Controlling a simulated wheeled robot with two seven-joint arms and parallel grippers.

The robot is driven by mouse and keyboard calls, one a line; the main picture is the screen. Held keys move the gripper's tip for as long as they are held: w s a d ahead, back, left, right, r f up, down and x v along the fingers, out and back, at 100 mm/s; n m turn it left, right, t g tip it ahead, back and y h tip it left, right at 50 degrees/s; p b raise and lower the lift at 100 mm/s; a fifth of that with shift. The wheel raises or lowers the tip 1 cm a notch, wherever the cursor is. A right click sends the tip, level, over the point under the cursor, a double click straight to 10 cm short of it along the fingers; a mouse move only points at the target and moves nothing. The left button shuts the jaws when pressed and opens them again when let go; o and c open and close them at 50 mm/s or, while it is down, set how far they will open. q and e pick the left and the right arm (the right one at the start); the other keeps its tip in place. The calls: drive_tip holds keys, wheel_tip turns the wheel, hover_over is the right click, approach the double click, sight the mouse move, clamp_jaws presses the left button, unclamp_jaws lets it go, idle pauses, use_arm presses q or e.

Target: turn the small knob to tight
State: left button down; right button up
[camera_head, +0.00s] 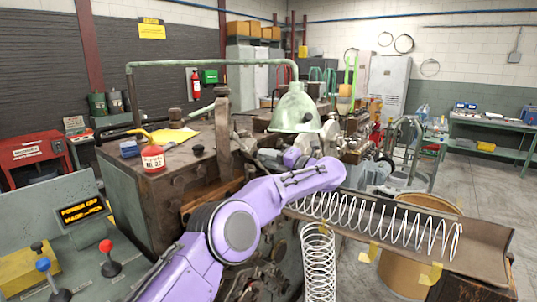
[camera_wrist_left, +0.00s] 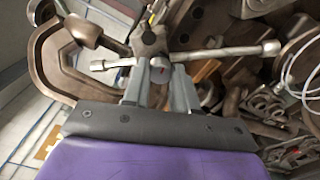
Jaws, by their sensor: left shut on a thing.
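My left gripper (camera_head: 268,155) is at the coiler machine, beyond the purple forearm, and shows small in the head view. In the left wrist view the two grey fingers of the left gripper (camera_wrist_left: 160,88) are shut on a small grey knob (camera_wrist_left: 158,68) with a reddish mark on it. The fingers hide much of the knob, and I cannot read its setting. Just behind it is a metal hub with bar handles (camera_wrist_left: 235,52). My right gripper is not in view.
A green lamp shade (camera_head: 295,108) hangs just above the gripper. A long white spring (camera_head: 380,222) lies in a trough at right, and another spring (camera_head: 318,262) stands below. A red-and-white can (camera_head: 153,158) stands on the machine top. A control panel with levers (camera_head: 108,258) is at lower left.

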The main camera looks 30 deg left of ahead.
use_arm(q)
drive_tip(key=shift+f+m+p, duration=0.25)
drive_tip(key=shift+m+p, duration=0.15)
drive_tip(key=shift+m, duration=0.4)
drive_tip(key=c, duration=0.9)
unclamp_jaws()
drive_tip(key=shift+r, duration=0.1)
drive_tip(key=d+b, duration=0.1)
drive_tip(key=d, duration=0.2)
drive_tip(key=d+b, duration=0.1)
drive_tip(key=d, duration=0.3)
drive_tip(key=s+d+b, duration=0.1)
drive_tip(key=d, duration=0.2)
drive_tip(key=shift+d+b, duration=0.25)
drive_tip(key=shift+b, duration=0.1)
